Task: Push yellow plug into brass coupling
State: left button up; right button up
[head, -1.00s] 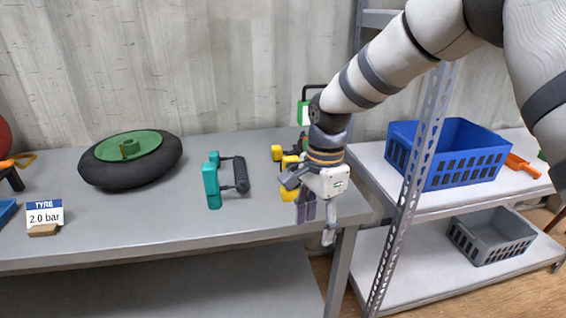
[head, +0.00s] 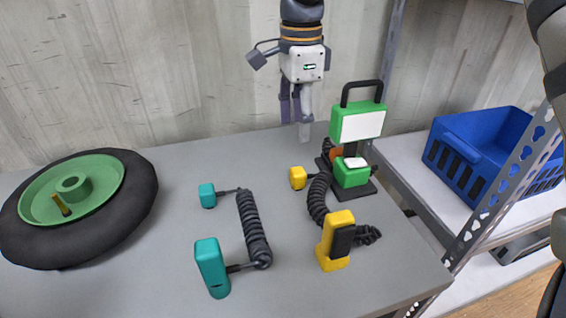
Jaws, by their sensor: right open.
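A small yellow plug block (head: 298,177) lies on the grey table, on a black coiled cord beside the green stand. A larger yellow block (head: 336,240) stands at the cord's near end. A brownish-orange round part (head: 336,154) shows at the green stand, partly hidden; I cannot tell if it is the brass coupling. A brass-coloured stem (head: 61,204) sticks up in the wheel's green hub. My right gripper (head: 295,112) points down, open and empty, above the back of the table and apart from the plug. My left gripper is out of view.
The green stand (head: 357,122) with a black handle is close to the right gripper. A teal block pair (head: 211,267) with a coiled cord lies left of the yellow one. The wheel (head: 140,212) fills the table's left. A blue crate (head: 480,148) sits on the right shelf.

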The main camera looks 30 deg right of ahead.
aim_at(298, 171)
jog(key=f, duration=0.6)
jog(key=shift+s+f, duration=0.4)
jog(key=f, duration=0.5)
jog(key=shift+s+a+f+b, duration=0.1)
jog(key=shift+s+b, duration=0.1)
jog(key=shift+b, duration=0.1)
jog(key=shift+c, duration=0.3)
jog(key=c, duration=1.1)
